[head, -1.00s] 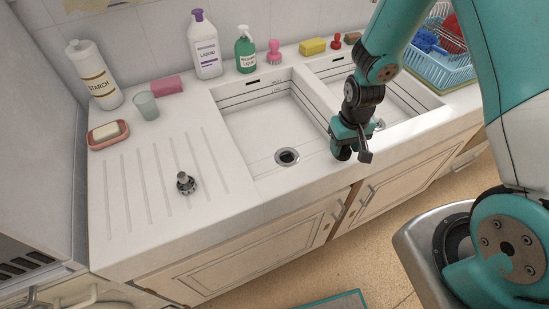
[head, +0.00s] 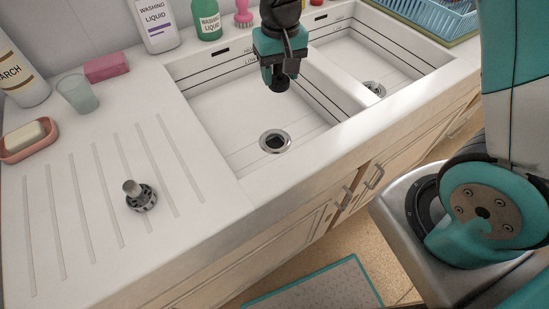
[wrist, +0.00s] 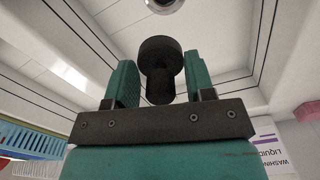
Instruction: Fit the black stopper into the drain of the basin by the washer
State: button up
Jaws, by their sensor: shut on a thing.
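My gripper (head: 280,72) is shut on the black stopper (wrist: 160,62), which sits between its teal fingers in the wrist view. In the head view the stopper's dark end (head: 279,85) points down below the fingers. It hangs above the left basin (head: 215,110), toward its right side and behind the drain. That basin's open drain (head: 275,141) is a metal ring with a dark hole. A drain ring also shows at the top edge of the wrist view (wrist: 165,4), apart from the stopper.
A grey metal strainer plug (head: 140,196) stands on the ribbed draining board (head: 85,215). A second basin with its own drain (head: 374,89) lies right of the divider (head: 345,85). Soap dish (head: 28,142), cup (head: 78,94), pink sponge (head: 107,67) and bottles line the left and back.

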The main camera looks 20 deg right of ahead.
jog(key=shift+a+f, duration=0.1)
jog(key=shift+a, duration=0.3)
jog(key=shift+s+a+b, duration=0.1)
jog(key=shift+b, duration=0.2)
notch_tip(320, 180, down, 19)
jog(key=shift+p, duration=0.5)
jog(key=shift+f, duration=0.2)
jog(key=shift+f+b, duration=0.5)
jog(key=shift+f, duration=0.15)
jog(key=o, duration=0.9)
jog(key=shift+r, duration=0.1)
